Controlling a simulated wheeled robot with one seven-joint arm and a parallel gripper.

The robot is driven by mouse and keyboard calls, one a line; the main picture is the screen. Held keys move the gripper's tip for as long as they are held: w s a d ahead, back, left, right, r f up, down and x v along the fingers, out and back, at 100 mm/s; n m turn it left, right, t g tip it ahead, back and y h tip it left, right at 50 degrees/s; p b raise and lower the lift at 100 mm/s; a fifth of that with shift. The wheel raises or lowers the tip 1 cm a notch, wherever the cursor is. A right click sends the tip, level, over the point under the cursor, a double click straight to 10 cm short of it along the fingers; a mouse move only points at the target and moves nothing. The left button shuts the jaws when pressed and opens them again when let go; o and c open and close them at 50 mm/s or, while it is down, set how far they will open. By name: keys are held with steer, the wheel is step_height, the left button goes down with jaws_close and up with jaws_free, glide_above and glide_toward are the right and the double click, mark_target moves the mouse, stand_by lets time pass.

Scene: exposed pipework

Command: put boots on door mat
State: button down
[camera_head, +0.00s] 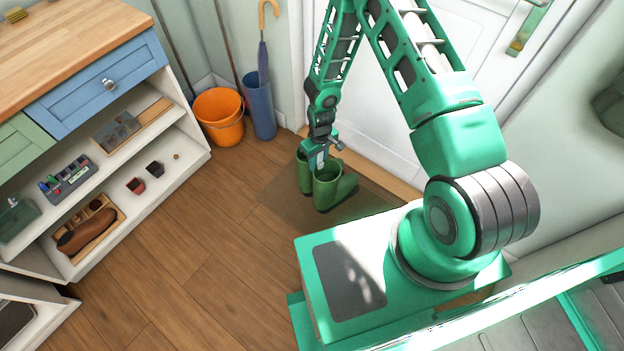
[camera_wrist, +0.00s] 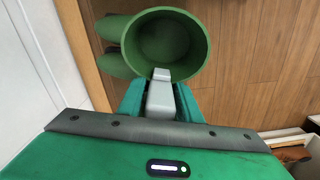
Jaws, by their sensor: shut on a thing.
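Two green boots stand upright side by side in front of the white door. The nearer boot (camera_head: 328,189) and the farther boot (camera_head: 304,172) appear over the brown door mat (camera_head: 279,203); I cannot tell whether the nearer boot's sole touches it. My gripper (camera_head: 320,160) is above them, shut on the rim of a boot. In the wrist view my gripper (camera_wrist: 161,80) pinches the near rim of the open boot shaft (camera_wrist: 165,42). The other boot (camera_wrist: 112,32) is beside it, partly hidden behind the held one. My arm hides part of the door side.
An orange bucket (camera_head: 219,116) and a blue umbrella stand (camera_head: 259,106) are by the back wall. A shelf unit (camera_head: 190,137) with small items stands on the left. The wooden floor (camera_head: 180,255) between it and my base is clear.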

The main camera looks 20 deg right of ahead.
steer(key=s+a+f+n, duration=0.2)
steer(key=a+f+n, duration=0.1)
steer(key=f, duration=0.5)
glide_above(311, 189)
steer(key=s, duration=0.2)
steer(key=shift+s+a+f, duration=0.1)
steer(key=shift+a+f, duration=0.1)
steer(key=shift+f, duration=1.5)
steer(key=shift+s+a+f, duration=0.1)
steer(key=shift+a+f, duration=0.05)
steer(key=shift+f, duration=1.55)
steer(key=shift+w+f, duration=0.1)
steer(key=shift+f, duration=0.4)
steer(key=c, duration=1.3)
jaws_free()
step_height(311, 189, up, 11)
steer(key=shift+f, duration=0.15)
